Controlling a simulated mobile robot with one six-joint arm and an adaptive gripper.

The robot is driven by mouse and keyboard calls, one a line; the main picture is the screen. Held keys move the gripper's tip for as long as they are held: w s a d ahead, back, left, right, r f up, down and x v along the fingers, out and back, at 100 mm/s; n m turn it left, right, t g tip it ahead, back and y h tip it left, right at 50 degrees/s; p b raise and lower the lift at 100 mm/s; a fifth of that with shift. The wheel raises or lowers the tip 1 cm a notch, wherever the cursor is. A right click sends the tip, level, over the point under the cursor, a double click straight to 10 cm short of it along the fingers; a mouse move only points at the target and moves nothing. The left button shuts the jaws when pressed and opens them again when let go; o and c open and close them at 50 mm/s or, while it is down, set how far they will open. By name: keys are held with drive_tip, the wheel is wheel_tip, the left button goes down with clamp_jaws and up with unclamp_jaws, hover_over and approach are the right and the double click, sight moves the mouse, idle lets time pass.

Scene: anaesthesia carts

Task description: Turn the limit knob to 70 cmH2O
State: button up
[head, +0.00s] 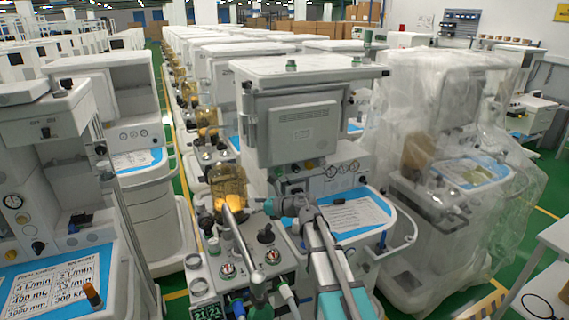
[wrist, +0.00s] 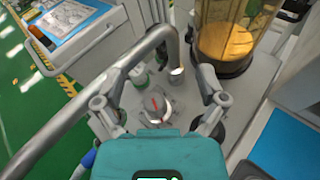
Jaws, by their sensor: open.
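A silver round knob with a red pointer line (wrist: 157,105), which looks like the limit knob, sits on a grey square base in the wrist view. My gripper (wrist: 158,92) is open, its fingers spread to the left and right of the knob with gaps between. I cannot see contact. The knob's scale numbers are too small to read. In the head view, my gripper (head: 272,206) is over the cart's front, pointing left. Round faces with red marks show below it, one on the left (head: 228,270) and one on the right (head: 272,256); I cannot tell which one matches.
A bent metal pipe (wrist: 105,85) runs close past my left finger. A clear canister with yellow filling (wrist: 235,35) stands at upper right. A black round knob (wrist: 232,132) is beside my right finger. A plastic-wrapped cart (head: 450,190) stands to the right.

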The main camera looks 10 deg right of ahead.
drive_tip(key=w+d+r+m+t+h+p, duration=0.4)
drive_tip(key=d+r+m+t+h, duration=0.4)
drive_tip(key=m, duration=1)
wheel_tip(320, 180, up, 4)
drive_tip(key=d+t+p, duration=0.1)
drive_tip(key=d+t, duration=0.1)
drive_tip(key=d, duration=0.1)
drive_tip(key=shift+f+t, duration=0.25)
drive_tip(key=shift+t, duration=0.05)
drive_tip(key=s+d+f+m+g+h, duration=0.35)
drive_tip(key=d+f+m+h, duration=0.2)
drive_tip(key=m, duration=0.45)
drive_tip(key=s+d+f+m+g+h, duration=0.3)
drive_tip(key=s+d+f+m+h, duration=0.25)
drive_tip(key=m, duration=0.35)
drive_tip(key=s+a+f+m+g+y, duration=0.2)
drive_tip(key=s+f+m+g, duration=0.1)
drive_tip(key=s, duration=0.3)
drive_tip(key=s+a+f+m+g+y, duration=0.2)
drive_tip(key=s+f+m+g, duration=0.1)
drive_tip(key=s, duration=0.4)
drive_tip(key=s+a+f+m+g+y, duration=0.1)
drive_tip(key=s+a+f+m+g, duration=0.1)
drive_tip(key=s+g, duration=0.3)
drive_tip(key=shift+s+f+m+g+y, duration=0.45)
drive_tip(key=shift+s+m, duration=0.45)
drive_tip(key=shift+s, duration=0.35)
